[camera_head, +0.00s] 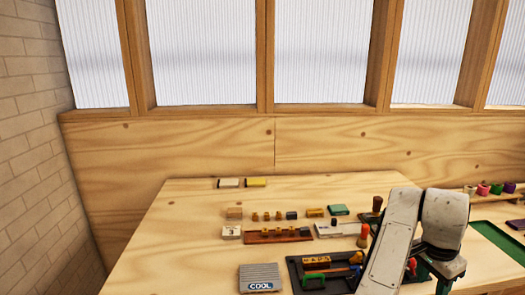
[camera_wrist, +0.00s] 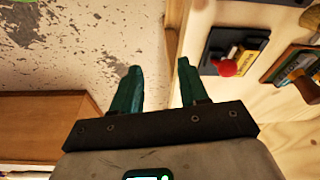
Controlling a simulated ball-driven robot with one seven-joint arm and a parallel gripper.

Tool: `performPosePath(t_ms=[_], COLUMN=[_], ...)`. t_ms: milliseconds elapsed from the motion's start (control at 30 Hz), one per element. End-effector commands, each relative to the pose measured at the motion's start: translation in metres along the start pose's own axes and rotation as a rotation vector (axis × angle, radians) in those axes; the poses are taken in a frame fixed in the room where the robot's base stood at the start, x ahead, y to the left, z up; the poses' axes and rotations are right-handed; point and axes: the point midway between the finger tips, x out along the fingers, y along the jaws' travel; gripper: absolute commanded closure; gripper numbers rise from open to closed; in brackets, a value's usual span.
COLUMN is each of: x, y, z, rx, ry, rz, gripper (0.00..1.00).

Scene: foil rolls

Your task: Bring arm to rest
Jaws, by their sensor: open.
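My gripper (camera_wrist: 158,77) shows in the wrist view with its two green fingers apart and nothing between them. It hangs over the edge between the worn, speckled floor (camera_wrist: 90,30) and the wooden table. In the head view my pale arm stands at the right, in front of the table (camera_head: 150,240). The fingertips are not clearly visible there.
Several small blocks, tools and a dark tray (camera_head: 295,270) lie on the table. A grey ribbed piece marked COOL (camera_head: 260,272) is near the front. A red knob (camera_wrist: 228,68) shows in the wrist view. The table's left part is bare.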

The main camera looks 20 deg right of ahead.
Motion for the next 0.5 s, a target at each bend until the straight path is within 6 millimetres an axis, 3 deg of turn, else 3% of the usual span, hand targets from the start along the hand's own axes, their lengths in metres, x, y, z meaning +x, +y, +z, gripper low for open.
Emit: performPosePath(t_ms=[267,500], x=[0.043,0.081], y=[0.035,0.065], z=[0.013,0.059], rx=[-0.336,-0.711], ry=[0.165,0.216], rz=[-0.009,-0.031], gripper=[0.56,0.56])
